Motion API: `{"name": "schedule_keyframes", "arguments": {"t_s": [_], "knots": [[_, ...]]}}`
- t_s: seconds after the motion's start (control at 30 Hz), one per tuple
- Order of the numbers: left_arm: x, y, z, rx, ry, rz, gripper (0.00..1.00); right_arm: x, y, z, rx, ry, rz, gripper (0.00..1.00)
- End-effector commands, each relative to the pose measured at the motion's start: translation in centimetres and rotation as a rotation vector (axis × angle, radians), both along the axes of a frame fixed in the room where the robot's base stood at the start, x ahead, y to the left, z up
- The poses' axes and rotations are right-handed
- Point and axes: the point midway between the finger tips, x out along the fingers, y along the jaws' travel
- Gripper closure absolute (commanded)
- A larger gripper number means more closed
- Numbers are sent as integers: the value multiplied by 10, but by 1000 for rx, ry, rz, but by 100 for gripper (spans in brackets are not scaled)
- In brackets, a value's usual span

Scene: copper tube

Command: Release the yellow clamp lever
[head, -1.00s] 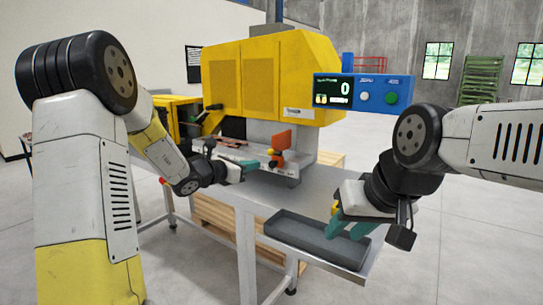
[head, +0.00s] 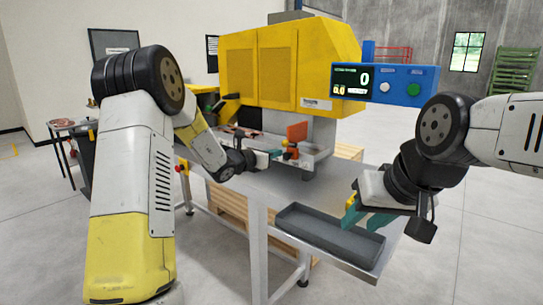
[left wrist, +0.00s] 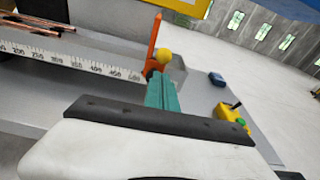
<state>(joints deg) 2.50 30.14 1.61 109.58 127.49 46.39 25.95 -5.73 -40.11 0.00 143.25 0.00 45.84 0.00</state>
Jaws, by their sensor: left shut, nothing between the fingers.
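The yellow clamp lever shows as a round yellow knob (left wrist: 165,56) beside an upright orange plate (left wrist: 153,45) in the left wrist view. In the head view the knob (head: 284,143) is small, below the orange plate (head: 297,132) at the front of the machine. My left gripper (head: 274,153) is shut and empty, its teal fingertips close to the knob. In the left wrist view its fingers (left wrist: 162,92) point at the knob's base; I cannot tell whether they touch. The lever's arm is mostly hidden. My right gripper (head: 360,217) appears open and empty over the grey tray.
The yellow machine (head: 290,65) stands behind the clamp, with a blue control panel (head: 384,82) at its right. A grey tray (head: 305,228) sits at the table's front edge. A ruler (left wrist: 70,60) and copper tubes (left wrist: 40,22) lie left of the clamp. Bare tabletop lies between.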

Motion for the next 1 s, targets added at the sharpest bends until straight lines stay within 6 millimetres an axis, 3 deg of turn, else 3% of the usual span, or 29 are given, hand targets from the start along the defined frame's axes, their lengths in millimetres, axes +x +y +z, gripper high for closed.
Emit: {"name": "schedule_keyframes", "arguments": {"t_s": [0.3,1.0], "knots": [[31,-23,-6,-1,-1,0,100,0,0,0,0,0,0,64],[34,-25,0,31,38,1,100,0,0,0,0,0,0,64]]}}
